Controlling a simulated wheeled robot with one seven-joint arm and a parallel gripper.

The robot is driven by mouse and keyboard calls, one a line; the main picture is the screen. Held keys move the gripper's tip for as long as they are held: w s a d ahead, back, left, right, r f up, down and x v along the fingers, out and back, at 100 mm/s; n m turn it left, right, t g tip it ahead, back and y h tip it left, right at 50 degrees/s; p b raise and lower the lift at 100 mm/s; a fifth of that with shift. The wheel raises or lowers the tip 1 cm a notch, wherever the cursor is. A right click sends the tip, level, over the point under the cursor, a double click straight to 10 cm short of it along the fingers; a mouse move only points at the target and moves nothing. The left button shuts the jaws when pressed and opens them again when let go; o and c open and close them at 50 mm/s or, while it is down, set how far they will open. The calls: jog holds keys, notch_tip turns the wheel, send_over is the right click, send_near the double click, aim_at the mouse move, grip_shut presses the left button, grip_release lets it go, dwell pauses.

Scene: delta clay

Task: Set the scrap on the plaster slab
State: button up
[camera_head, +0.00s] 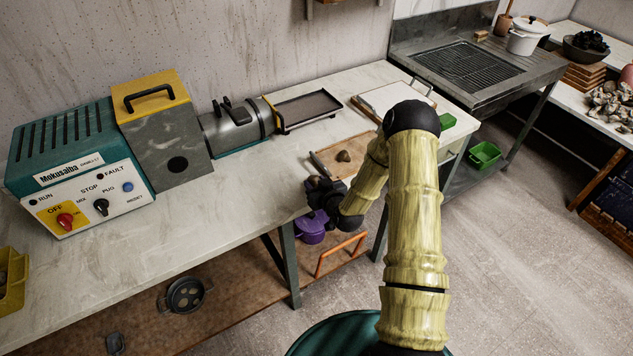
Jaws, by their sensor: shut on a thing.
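My gripper (318,190) is at the front edge of the worktable, left of my bent arm. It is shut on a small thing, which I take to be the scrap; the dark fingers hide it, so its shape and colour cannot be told. The pale, flat plaster slab (382,97) lies at the back right of the table, partly behind my arm. My gripper is well in front of it and to its left, apart from it.
A dark shallow tray (305,108) joins a grey cylindrical machine (238,126) at the back. A teal control box (62,150) stands left. A grilled metal sink (465,68) adjoins the table. Purple pot (310,232) and orange handle (340,255) are below. The table's middle front is clear.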

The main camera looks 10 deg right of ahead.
jog(key=shift+f, duration=0.1)
jog(key=o, duration=0.7)
jog(key=shift+o, duration=0.2)
jog(key=shift+s+r, duration=0.15)
jog(key=shift+r, duration=0.05)
jog(key=b+v, duration=0.1)
jog(key=v, duration=1)
jog(key=shift+s+b, duration=0.35)
jog(key=shift+d+r, duration=0.1)
jog(key=shift+r, duration=0.15)
